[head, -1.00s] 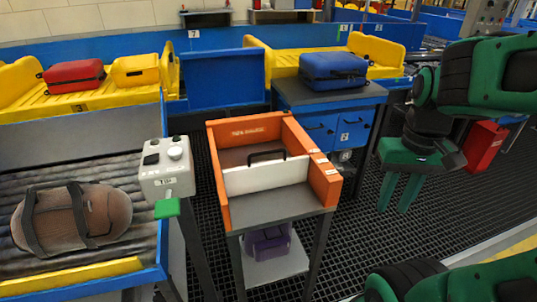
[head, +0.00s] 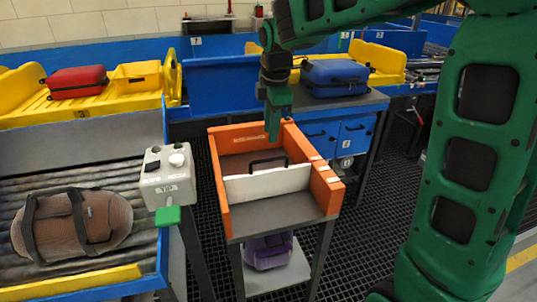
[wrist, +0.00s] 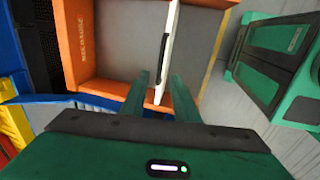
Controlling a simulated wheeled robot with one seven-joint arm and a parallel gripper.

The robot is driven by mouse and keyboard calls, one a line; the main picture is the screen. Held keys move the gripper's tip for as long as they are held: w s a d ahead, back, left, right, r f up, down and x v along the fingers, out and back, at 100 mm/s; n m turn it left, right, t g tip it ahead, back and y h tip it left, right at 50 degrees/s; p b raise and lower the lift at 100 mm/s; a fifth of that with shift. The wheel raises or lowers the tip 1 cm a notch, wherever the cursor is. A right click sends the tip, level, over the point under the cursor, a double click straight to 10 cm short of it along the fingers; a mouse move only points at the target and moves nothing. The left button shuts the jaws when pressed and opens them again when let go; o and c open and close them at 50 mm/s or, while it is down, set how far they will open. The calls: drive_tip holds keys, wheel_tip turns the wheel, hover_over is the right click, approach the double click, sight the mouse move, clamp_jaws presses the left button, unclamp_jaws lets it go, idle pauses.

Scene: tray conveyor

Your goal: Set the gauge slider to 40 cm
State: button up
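The orange gauge box (head: 219,176) stands on a grey stand, with small scale labels along its right wall. Its white slider plate (head: 265,183) spans the box crosswise and carries a black handle (head: 268,160). My gripper (head: 272,137) hangs fingers-down over the back part of the box, above and behind the slider. The scale numbers are too small to read.
A grey control box (head: 165,178) with a green paddle stands left of the gauge. A brown duffel bag (head: 100,225) lies on the roller conveyor. A blue suitcase (head: 337,77) sits on the counter behind. A purple bag (head: 268,252) is on the stand's lower shelf.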

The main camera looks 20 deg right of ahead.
sight(269, 160)
drive_tip(key=f, duration=0.3)
drive_tip(key=w+f, duration=0.1)
drive_tip(key=f, duration=0.2)
drive_tip(key=w+f, duration=0.1)
drive_tip(key=f, duration=0.2)
drive_tip(key=shift+d+f, duration=0.15)
drive_tip(key=shift+f, duration=0.25)
clamp_jaws()
